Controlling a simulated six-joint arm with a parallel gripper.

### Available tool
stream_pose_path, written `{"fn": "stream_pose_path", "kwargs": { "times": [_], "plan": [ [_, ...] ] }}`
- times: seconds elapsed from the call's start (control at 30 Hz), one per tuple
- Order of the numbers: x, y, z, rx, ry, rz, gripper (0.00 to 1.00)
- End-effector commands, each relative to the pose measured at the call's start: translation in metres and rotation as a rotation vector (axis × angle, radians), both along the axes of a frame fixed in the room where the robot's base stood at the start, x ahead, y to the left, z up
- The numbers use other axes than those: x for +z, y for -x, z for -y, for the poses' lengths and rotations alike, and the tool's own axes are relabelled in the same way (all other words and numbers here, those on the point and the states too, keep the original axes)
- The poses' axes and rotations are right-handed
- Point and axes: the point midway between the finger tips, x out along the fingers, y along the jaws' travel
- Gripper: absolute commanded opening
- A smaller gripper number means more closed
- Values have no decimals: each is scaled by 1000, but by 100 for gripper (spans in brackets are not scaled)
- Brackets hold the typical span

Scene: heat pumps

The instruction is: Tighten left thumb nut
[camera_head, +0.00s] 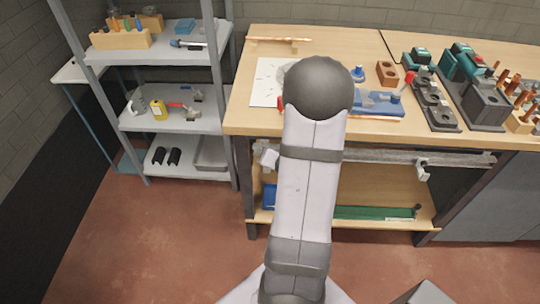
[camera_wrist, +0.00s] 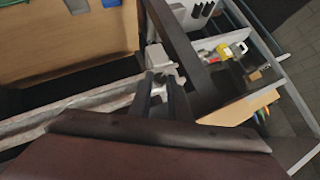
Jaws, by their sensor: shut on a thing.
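In the wrist view my gripper (camera_wrist: 159,88) is shut on a small grey thumb nut (camera_wrist: 158,85), which the fingers partly cover. The nut sits at a pale clamp bracket (camera_wrist: 160,60) at the end of a grey rail (camera_wrist: 85,110). In the head view the left bracket (camera_head: 268,157) shows beside my arm at the rail's left end. A second bracket (camera_head: 422,168) is farther right on the rail (camera_head: 465,159). My arm hides the gripper and the nut in the head view.
The rail runs under the front edge of a wooden workbench (camera_head: 245,120), which holds a blue tool (camera_head: 380,104) and grey fixtures (camera_head: 484,104). A metal shelf (camera_head: 205,122) with tools and bottles stands close on the left. The red floor (camera_head: 140,245) in front is clear.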

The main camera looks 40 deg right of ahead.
Motion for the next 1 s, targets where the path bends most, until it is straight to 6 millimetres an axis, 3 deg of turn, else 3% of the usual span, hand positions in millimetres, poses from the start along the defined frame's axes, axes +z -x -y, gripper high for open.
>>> {"fn": "stream_pose_path", "kwargs": {
  "times": [1.0],
  "plan": [
    [-6, 4, 1, 2, -151, 138, 0]
  ]
}}
